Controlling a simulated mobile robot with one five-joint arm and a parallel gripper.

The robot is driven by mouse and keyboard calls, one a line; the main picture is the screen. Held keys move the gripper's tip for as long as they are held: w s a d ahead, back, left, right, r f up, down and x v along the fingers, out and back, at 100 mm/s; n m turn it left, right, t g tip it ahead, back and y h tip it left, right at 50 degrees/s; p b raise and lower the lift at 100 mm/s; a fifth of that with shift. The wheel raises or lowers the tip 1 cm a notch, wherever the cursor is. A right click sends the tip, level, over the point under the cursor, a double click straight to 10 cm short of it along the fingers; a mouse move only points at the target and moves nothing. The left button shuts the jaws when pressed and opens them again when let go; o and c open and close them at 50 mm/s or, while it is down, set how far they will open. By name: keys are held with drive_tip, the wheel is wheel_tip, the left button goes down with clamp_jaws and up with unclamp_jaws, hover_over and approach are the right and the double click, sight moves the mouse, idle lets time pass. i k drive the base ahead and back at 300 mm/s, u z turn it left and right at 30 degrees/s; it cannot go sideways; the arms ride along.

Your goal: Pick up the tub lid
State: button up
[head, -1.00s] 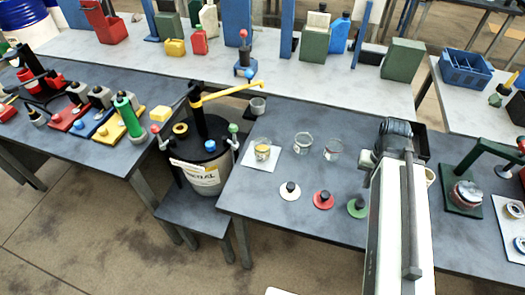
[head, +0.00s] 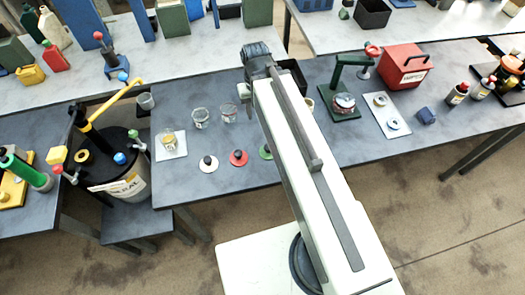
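Three round lids with dark knobs lie in a row on the grey table (head: 180,185): a cream lid (head: 208,163), a red lid (head: 238,158) and a green lid (head: 265,152). The green lid is partly hidden by my white arm. A pale tub (head: 309,106) shows only in part beside the arm. I cannot tell which lid is the tub lid. My arm reaches up through the middle of the view, and its dark upper joint is over the table's far edge. My gripper does not show; the arm seems to hide it.
Glass beakers (head: 200,118) stand behind the lids, one on a white mat (head: 171,146). A green press-like stand (head: 340,106), a white tray (head: 388,117) with two ring-shaped pieces and a red box (head: 402,70) are on the right. A black drum (head: 118,165) with a yellow-handled pump stands left.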

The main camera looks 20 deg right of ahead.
sight(264, 152)
drive_tip(key=u, duration=2.05)
drive_tip(key=k, duration=0.65)
drive_tip(key=u, duration=0.25)
